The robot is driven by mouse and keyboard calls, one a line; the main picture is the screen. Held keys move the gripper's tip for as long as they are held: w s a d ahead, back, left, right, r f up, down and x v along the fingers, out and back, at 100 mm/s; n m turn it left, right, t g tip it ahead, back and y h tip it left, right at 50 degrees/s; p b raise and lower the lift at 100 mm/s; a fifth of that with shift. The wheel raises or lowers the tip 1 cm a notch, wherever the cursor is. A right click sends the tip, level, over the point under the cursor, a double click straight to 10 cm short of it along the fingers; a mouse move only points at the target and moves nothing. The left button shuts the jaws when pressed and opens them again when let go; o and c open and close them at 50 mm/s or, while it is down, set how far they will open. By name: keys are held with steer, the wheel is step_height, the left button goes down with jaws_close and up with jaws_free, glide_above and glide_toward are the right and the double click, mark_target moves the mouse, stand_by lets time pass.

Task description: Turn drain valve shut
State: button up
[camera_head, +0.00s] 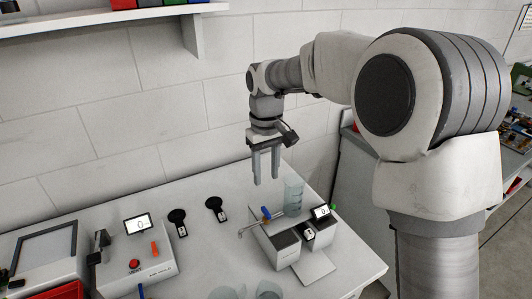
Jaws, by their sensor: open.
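A small blue lever (266,213) sits on a thin metal pipe (252,228) that runs out to the left from beside a clear cylinder; it looks like the drain valve. It is too small to tell whether it is turned open or shut. The clear cylinder (293,196) stands upright behind grey-and-white bench units (278,246). My gripper (265,181) points down with its two fingers apart and empty. In the picture it is above the blue lever and left of the cylinder, touching neither.
A control box (135,266) with a red button, display and orange part stands at the left. Two black paddle-shaped items (178,221) lie on the white bench (205,262). Glass vessels (268,290) stand at the front edge. A wall shelf (95,20) hangs upper left.

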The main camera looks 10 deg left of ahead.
step_height(320, 180, up, 6)
steer(key=shift+f, duration=0.25)
steer(key=s+d+r+m+t, duration=0.2)
steer(key=s+d+r, duration=0.1)
steer(key=s+d, duration=0.35)
steer(key=s+d+r+m+t, duration=0.1)
steer(key=s+d+r+m, duration=0.1)
steer(key=s+d+r, duration=0.45)
steer(key=s+d+f+m+t, duration=0.2)
steer(key=s+d+f+m, duration=0.1)
steer(key=s+d+f, duration=0.4)
steer(key=s+d, duration=0.2)
steer(key=s, duration=0.1)
steer(key=shift+s+d+m+t, duration=0.3)
steer(key=shift+s+d, duration=0.05)
